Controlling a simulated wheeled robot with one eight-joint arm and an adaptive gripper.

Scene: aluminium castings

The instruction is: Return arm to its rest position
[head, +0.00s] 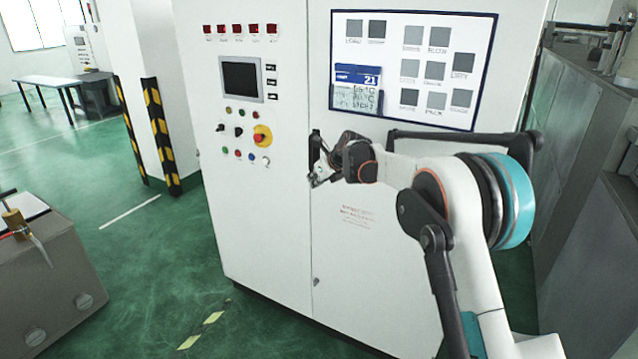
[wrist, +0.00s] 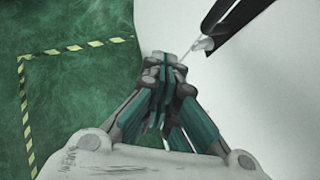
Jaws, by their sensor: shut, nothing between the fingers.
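My gripper (head: 318,178) is in front of the white control cabinet (head: 262,215) in the head view, close to the black door handle (head: 314,150). In the wrist view my gripper (wrist: 166,62) has its fingers together with nothing held between them. A dark bar-like part with a light metal end shows just beyond the fingertips there; I cannot tell whether they touch. My arm reaches in from the lower right of the head view and is bent in front of the cabinet.
The cabinet carries a screen (head: 242,79), a red-and-yellow knob (head: 262,135) and a whiteboard (head: 408,65). A striped pillar (head: 160,130) stands to the left. A grey block (head: 50,275) is at lower left. Green floor (head: 150,270) between is clear.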

